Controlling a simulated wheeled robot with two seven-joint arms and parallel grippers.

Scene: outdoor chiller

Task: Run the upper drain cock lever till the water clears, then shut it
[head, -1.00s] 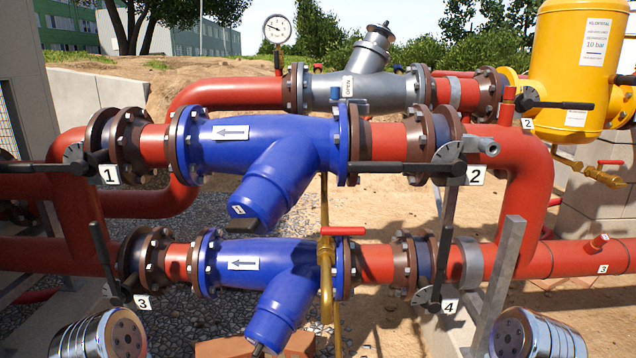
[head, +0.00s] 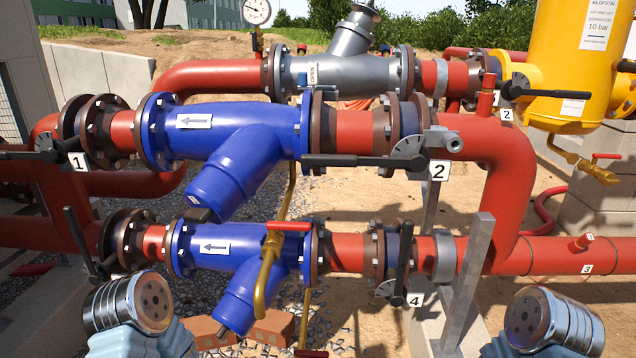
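The upper drain cock (head: 270,252) is a brass valve on a thin brass pipe that comes down from behind the upper blue strainer (head: 235,140). Its red lever (head: 288,226) lies level across the top, in front of the lower blue strainer (head: 245,262). The brass spout points down, and I see no water at its mouth. A second red lever (head: 310,353) shows at the bottom edge below another brass pipe. Neither gripper is in view. Only chrome-ringed joints of my arms show at the lower left and lower right, apart from the cock.
A grey post (head: 468,280) stands right of the cock. Bricks (head: 275,328) lie below. A yellow vessel (head: 580,60) with another red-handled cock (head: 597,172) is at right.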

